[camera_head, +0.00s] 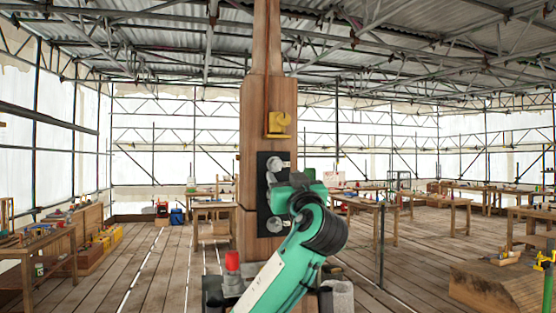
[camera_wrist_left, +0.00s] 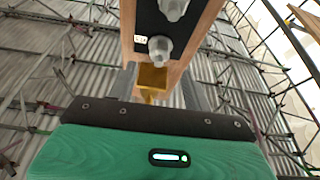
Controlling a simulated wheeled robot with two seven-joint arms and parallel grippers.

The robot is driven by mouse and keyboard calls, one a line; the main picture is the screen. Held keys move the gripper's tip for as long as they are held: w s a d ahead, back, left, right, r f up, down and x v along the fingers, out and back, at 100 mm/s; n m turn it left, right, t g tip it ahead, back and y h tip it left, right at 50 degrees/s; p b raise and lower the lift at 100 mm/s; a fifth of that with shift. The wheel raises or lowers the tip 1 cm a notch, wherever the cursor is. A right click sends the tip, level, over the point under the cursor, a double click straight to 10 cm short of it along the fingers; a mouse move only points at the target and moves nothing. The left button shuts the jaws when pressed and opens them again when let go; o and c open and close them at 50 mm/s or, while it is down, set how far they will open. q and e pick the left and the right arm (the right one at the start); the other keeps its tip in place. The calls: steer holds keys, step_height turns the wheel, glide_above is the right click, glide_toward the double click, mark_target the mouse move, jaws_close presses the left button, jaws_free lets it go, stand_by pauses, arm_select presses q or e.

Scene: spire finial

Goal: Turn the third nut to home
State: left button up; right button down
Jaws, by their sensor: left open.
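A black plate (camera_head: 263,168) is fixed upright on the face of the wooden post. Silvery nuts show on it, an upper one (camera_head: 272,164) and a lower one (camera_head: 275,224); my left arm hides part of the plate between them. In the left wrist view, one nut (camera_wrist_left: 160,48) is near the plate's end by a small white label, and another nut (camera_wrist_left: 173,9) is at the top edge. My left gripper (camera_wrist_left: 158,86) is open, its fingers apart, with the near nut just past the fingertips. I cannot tell any contact. My right gripper is out of view.
A yellow bracket (camera_head: 279,122) is on the post above the plate; in the left wrist view the bracket (camera_wrist_left: 152,80) shows between the fingers. A red-topped item (camera_head: 232,261) stands at the post's foot. Workbenches (camera_head: 40,255) stand at both sides, with open plank floor between.

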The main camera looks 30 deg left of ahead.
mark_target(277, 165)
arm_select(q)
steer(key=shift+g, duration=0.3)
steer(key=p+x, duration=0.2)
steer(key=x, duration=0.4)
steer(key=shift+r, duration=0.15)
steer(key=shift+w+a+p, duration=0.3)
steer(key=shift+w+a, duration=0.05)
steer(key=c, duration=1)
